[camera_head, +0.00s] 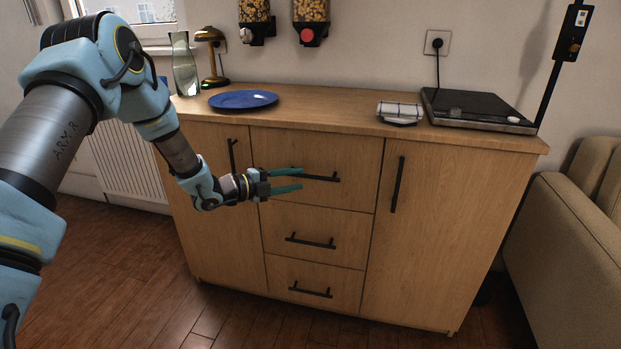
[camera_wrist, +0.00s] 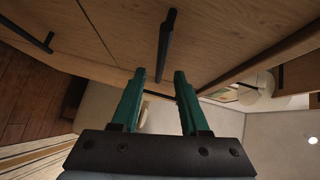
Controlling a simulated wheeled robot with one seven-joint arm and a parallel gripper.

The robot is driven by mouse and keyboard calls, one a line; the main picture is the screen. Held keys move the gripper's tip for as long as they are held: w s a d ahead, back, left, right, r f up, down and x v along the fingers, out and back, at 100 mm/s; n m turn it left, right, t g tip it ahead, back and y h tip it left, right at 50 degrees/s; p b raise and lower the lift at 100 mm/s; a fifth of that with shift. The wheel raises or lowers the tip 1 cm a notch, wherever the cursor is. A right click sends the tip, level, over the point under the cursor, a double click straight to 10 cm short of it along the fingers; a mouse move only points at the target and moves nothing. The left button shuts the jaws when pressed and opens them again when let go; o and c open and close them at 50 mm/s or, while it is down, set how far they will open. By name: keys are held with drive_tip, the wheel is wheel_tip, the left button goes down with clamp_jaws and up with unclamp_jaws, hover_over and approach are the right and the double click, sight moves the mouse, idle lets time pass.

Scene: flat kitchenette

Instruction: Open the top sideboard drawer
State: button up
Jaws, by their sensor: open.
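The wooden sideboard (camera_head: 210,150) has three drawers in its middle column. The top drawer (camera_head: 315,150) looks shut, its front flush with the others. Its dark bar handle (camera_head: 322,177) runs sideways across the front. My gripper (camera_head: 302,179) has green fingers, spread apart and empty, reaching from the left to the handle's left part. In the wrist view the handle (camera_wrist: 165,45) appears as a dark bar, its lower end showing between the tips of my gripper (camera_wrist: 160,75). I cannot tell whether the fingers touch it.
Two lower drawers with dark handles (camera_head: 311,242) and two side doors with upright handles (camera_head: 397,185) surround it. A blue plate (camera_head: 243,99), glass vase (camera_head: 184,65), lamp (camera_head: 212,60) and turntable (camera_head: 478,108) stand on top. A beige sofa (camera_head: 575,230) is at right. The floor in front is clear.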

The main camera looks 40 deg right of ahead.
sight(308, 177)
drive_tip(key=shift+x, duration=2.8)
drive_tip(key=shift+c, duration=0.3)
clamp_jaws()
